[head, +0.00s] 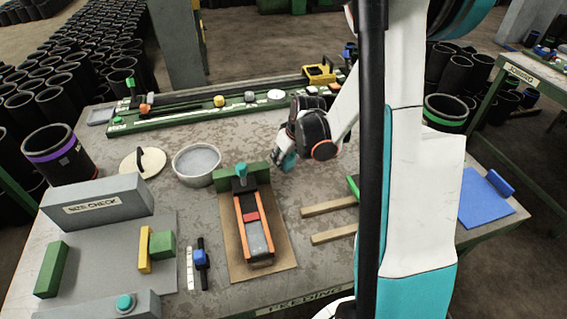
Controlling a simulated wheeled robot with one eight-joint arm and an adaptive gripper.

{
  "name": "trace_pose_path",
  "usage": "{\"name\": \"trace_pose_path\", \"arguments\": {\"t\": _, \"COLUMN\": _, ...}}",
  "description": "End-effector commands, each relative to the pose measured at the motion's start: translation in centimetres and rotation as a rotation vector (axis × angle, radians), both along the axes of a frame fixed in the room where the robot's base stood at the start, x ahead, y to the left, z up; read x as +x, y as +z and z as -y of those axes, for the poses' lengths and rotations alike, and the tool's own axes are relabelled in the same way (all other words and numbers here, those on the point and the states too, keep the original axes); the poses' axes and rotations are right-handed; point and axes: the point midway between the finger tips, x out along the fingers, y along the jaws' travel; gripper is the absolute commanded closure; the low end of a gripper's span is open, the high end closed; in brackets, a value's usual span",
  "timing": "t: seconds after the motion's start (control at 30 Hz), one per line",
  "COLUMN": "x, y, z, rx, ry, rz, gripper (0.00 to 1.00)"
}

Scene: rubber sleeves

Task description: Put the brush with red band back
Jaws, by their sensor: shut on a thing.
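My gripper (283,162) is over the middle of the table, right of the metal bowl and behind the orange-railed fixture. It is small and seen partly from behind. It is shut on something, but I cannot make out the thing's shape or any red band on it. No brush with a red band can be clearly told anywhere in view. Two wooden strips (328,206) lie on the table to the right, partly hidden by my arm. A green piece (352,186) shows beside them, also partly hidden.
The fixture (268,238) has orange rails and a red block. A metal bowl (196,166), a round pale disc (142,161) and the size-check station (97,205) are to the left. A green rail (190,117) runs along the back. A blue tray (482,200) lies right.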

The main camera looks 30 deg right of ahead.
Motion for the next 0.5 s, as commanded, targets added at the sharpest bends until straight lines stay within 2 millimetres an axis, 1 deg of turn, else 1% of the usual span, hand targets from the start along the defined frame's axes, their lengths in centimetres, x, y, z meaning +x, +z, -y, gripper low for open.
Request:
{"name": "trace_pose_path", "arguments": {"t": 0.03, "x": 0.04, "y": -1.15, "z": 0.02, "rx": 0.0, "ry": 0.0, "rz": 0.0, "gripper": 0.93}}
{"name": "trace_pose_path", "arguments": {"t": 0.1, "x": 0.03, "y": -1.8, "z": 0.02, "rx": 0.0, "ry": 0.0, "rz": 0.0, "gripper": 0.93}}
{"name": "trace_pose_path", "arguments": {"t": 0.37, "x": -0.01, "y": -1.77, "z": 0.0, "rx": 0.0, "ry": 0.0, "rz": 0.0, "gripper": 0.93}}
{"name": "trace_pose_path", "arguments": {"t": 0.47, "x": 0.0, "y": -2.06, "z": 0.0, "rx": 0.0, "ry": 0.0, "rz": 0.0, "gripper": 0.93}}
{"name": "trace_pose_path", "arguments": {"t": 0.5, "x": -0.01, "y": -2.12, "z": 0.0, "rx": 0.0, "ry": 0.0, "rz": 0.0, "gripper": 0.65}}
